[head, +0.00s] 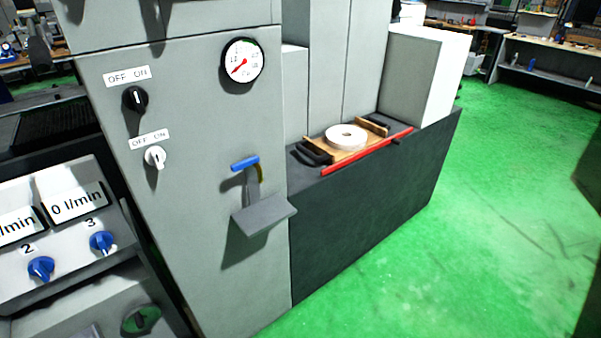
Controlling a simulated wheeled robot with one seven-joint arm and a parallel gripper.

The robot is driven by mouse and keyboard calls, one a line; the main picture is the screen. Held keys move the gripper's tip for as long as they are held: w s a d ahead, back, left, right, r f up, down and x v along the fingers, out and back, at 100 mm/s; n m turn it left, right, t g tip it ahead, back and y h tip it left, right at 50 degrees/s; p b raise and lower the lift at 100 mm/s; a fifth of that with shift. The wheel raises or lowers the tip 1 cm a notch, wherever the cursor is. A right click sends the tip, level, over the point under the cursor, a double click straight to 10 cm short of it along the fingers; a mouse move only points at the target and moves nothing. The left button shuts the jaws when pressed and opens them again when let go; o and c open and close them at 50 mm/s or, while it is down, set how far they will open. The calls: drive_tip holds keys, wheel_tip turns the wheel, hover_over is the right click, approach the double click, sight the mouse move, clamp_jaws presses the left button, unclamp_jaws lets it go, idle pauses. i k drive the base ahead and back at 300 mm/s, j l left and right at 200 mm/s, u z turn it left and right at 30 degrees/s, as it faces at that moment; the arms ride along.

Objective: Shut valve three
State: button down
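Valve three (102,242) is a blue knob under the printed number 3, on the sloped light panel at the lower left of the head view. A whitish mark shows at its lower right side. The display (77,203) above it reads 0 l/min. Valve two (41,268), a like blue knob, sits to its left under the number 2. My gripper is not in view.
A grey cabinet (210,200) stands right of the panel, with two OFF/ON switches, a pressure gauge (243,60) and a blue-handled lever (245,164) over a jutting shelf (263,215). A green knob (141,319) is below. Green floor (480,230) is clear at right.

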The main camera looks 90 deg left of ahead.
sight(100, 240)
drive_tip(key=u, duration=3.3)
drive_tip(key=l+z, duration=0.75)
drive_tip(key=j, duration=0.1)
